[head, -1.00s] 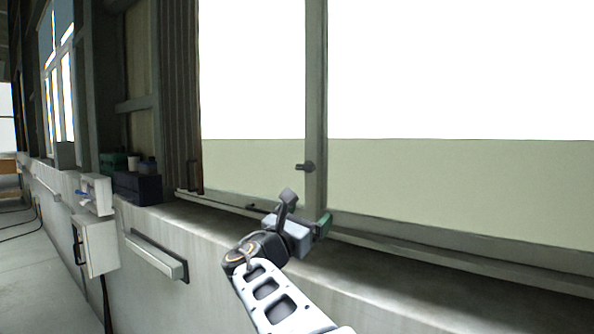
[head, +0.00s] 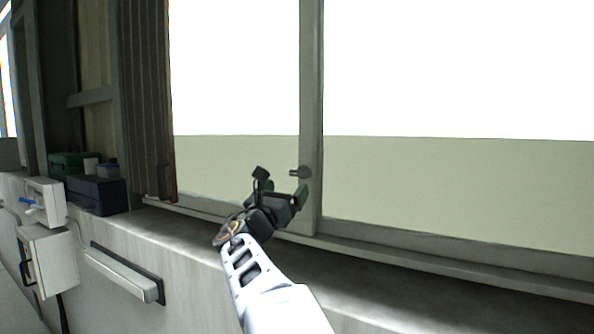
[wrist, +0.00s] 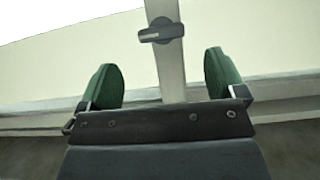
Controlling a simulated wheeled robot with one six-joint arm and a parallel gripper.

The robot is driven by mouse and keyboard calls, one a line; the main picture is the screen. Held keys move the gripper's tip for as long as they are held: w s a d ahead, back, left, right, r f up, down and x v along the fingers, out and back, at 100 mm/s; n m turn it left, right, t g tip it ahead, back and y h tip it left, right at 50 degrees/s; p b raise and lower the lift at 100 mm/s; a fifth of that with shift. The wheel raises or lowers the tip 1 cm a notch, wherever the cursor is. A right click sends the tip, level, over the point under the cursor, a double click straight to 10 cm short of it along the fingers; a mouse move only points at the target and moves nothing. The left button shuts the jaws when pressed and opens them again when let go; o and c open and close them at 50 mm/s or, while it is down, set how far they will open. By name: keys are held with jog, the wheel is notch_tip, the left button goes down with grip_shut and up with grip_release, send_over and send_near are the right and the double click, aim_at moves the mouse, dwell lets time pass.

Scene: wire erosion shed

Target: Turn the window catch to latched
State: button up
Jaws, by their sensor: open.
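The window catch (head: 301,172) is a small dark knob with a lever, mounted on the grey window post (head: 312,120). Its lever points left, roughly level, in the head view. In the wrist view the catch (wrist: 160,32) sits on the post beyond the fingertips, its lever also roughly level. My gripper (head: 285,190) is open and empty, just below and left of the catch in the head view. In the wrist view its two green-padded fingers (wrist: 162,75) stand apart, with the post between them and the catch ahead. The fingers do not touch the catch.
The window sill (head: 400,275) runs below the window and is bare near my arm. A dark blue box (head: 97,196), a green box (head: 70,165) and small cups stand at its left end. A white wall box (head: 48,258) and a rail (head: 125,272) are on the wall.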

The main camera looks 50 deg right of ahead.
aim_at(298, 176)
jog(key=p+x, duration=0.2)
jog(key=x, duration=0.4)
jog(key=shift+d, duration=0.35)
jog(key=shift+c, duration=0.3)
jog(key=c, duration=0.9)
jog(key=shift+o, duration=0.2)
